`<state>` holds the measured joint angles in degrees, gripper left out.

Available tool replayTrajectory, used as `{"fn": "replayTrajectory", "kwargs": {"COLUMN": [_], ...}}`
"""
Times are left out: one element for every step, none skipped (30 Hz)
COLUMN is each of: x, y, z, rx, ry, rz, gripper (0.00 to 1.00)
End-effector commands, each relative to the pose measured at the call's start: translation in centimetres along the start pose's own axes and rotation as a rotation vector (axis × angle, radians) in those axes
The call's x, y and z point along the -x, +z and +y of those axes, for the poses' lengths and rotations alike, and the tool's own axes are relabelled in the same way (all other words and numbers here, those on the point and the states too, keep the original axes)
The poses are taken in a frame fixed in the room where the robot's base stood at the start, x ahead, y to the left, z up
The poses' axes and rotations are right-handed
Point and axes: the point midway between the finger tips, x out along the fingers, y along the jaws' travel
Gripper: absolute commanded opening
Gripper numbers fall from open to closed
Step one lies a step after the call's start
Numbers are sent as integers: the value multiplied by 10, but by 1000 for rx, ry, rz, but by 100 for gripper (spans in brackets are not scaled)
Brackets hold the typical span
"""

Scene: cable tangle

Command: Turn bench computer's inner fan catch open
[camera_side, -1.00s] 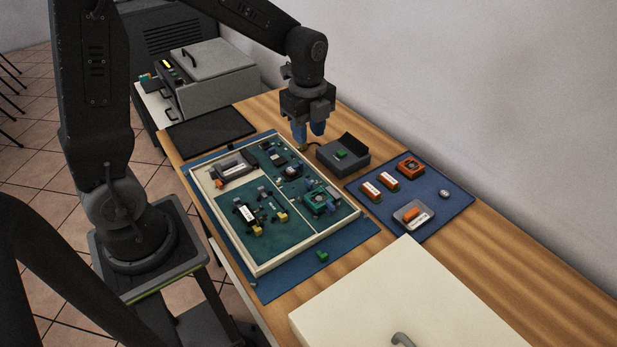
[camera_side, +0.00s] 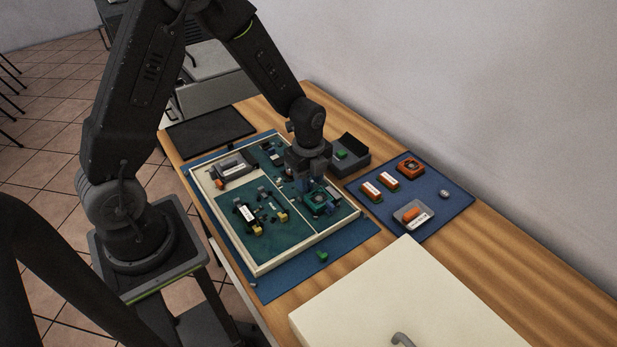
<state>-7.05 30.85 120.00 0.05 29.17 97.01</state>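The bench computer is an open, cream-walled case (camera_side: 254,268) with green boards inside, lying on a blue mat. Its inner fan is a teal square unit (camera_side: 318,203) in the right part of the case. The fan catch is too small to make out. My gripper (camera_side: 311,182) points down just above and behind the fan. Its blue fingers are partly hidden by the gripper body and blend with the parts below. I cannot tell whether they touch the fan or how far apart they are.
A dark grey tray (camera_side: 352,160) with a green piece stands right behind my gripper. A second blue mat (camera_side: 444,205) holds an orange fan (camera_side: 410,166), orange-and-white modules and a small dish (camera_side: 413,214). A small green piece (camera_side: 322,256) lies on the front mat. A cream panel (camera_side: 400,300) fills the front right.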

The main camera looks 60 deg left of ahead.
Motion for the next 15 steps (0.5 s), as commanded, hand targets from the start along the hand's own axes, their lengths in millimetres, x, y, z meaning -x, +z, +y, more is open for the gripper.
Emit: {"fn": "replayTrajectory", "kwargs": {"x": [-1, -2, -2, -2, -2, -2, -2, -2, -2, -2, -2, -2, -2, -2, -2], "y": [0, 0, 0, 0, 0, 0, 0, 0, 0, 0, 0, 0, 0, 0, 0], "z": [0, 0, 0, 0, 0, 0, 0, 0, 0, 0, 0, 0, 0, 0, 0], "rx": [0, 0, 0, 0, 0, 0, 0, 0, 0, 0, 0, 0, 0, 0, 0], "ry": [0, -1, -1, -1, -1, -1, -1, -1, -1, -1, -1, -1, -1, -1, -1], "rz": [0, 0, 0, 0, 0, 0, 0, 0, 0, 0, 0, 0, 0, 0, 0], "gripper": [35, 35, 35, 35, 35, 35, 35, 35, 33, 30, 27, 24, 21, 18, 14]}}
